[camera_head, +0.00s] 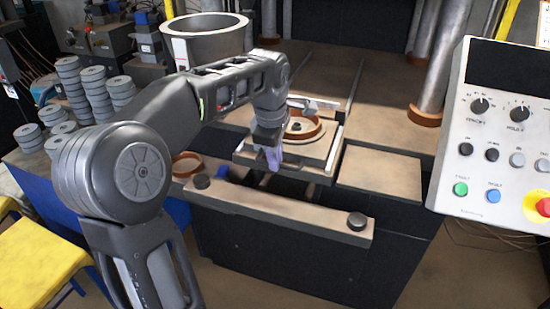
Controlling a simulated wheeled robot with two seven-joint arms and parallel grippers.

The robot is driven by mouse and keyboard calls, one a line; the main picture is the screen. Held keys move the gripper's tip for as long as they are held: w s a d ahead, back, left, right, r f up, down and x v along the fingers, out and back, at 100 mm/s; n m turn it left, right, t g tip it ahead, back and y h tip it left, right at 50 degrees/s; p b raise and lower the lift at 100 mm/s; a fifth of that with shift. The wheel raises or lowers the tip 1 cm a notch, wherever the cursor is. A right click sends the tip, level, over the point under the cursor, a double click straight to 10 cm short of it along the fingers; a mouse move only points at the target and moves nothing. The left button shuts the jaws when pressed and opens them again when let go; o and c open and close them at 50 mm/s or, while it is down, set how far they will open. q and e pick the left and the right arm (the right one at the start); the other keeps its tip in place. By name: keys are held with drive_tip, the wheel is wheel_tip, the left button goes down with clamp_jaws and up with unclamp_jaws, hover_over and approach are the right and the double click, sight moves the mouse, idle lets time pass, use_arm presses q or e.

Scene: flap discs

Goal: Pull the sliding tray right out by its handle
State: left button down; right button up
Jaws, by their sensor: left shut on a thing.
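The sliding tray (312,149) is a flat plate on two rails in the middle of the press bed. A round brown ring (303,127) with a disc in it sits on top of the tray. My left gripper (273,160) points down at the tray's front left edge and is shut there. The handle is hidden behind the gripper fingers, so the exact hold is hard to see. My right gripper is not in view.
A front bar with two black knobs (357,221) runs below the tray. A control panel (500,140) stands at the right. Steel columns (445,55) rise behind. Stacks of grey discs (97,92) and a metal pot (203,42) are at the left, near a yellow stool (38,262).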

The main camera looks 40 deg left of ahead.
use_arm(q)
drive_tip(key=c, duration=1.5)
unclamp_jaws()
drive_tip(key=shift+o, duration=0.2)
wheel_tip(320, 180, up, 8)
drive_tip(key=s, duration=0.1)
drive_tip(key=shift+s+d+f+p, duration=0.15)
drive_tip(key=shift+s+d+p, duration=0.1)
drive_tip(key=shift+p, duration=0.1)
